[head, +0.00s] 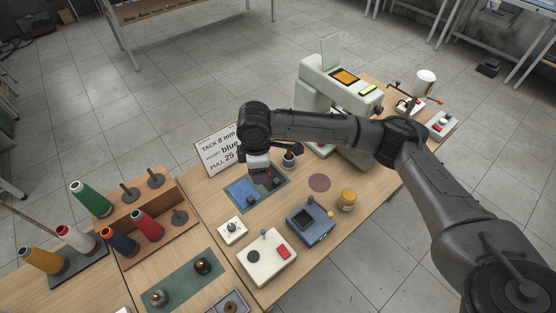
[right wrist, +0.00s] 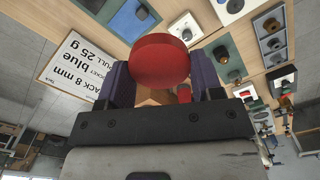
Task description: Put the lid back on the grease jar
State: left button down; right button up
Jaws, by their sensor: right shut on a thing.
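My right gripper (head: 266,179) is above the blue patch at the back of the table. In the right wrist view the gripper (right wrist: 161,82) is shut on a red round piece (right wrist: 160,60) that looks like a lid, held between the two dark purple finger pads. A smaller red part (right wrist: 184,93) shows just beside it. In the head view the arm mostly hides the held piece. A small amber jar (head: 346,201) stands upright near the table's right edge, right of the gripper and apart from it. Whether its top is open is too small to tell. My left gripper is not in view.
A blue-grey box (head: 311,224) stands close left of the jar. A flat brown disc (head: 319,183) lies behind them. A pale machine (head: 328,88) stands behind my right arm. A white sign (head: 217,152) and thread cones (head: 145,225) are to the left.

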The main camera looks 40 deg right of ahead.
jog(key=s+a+r+m, duration=0.3)
jog(key=a+r+m, duration=0.5)
jog(key=r+m, duration=0.1)
jog(key=shift+s+a+m, duration=0.15)
jog(key=shift+a+m, duration=0.2)
jog(key=shift+m, duration=0.45)
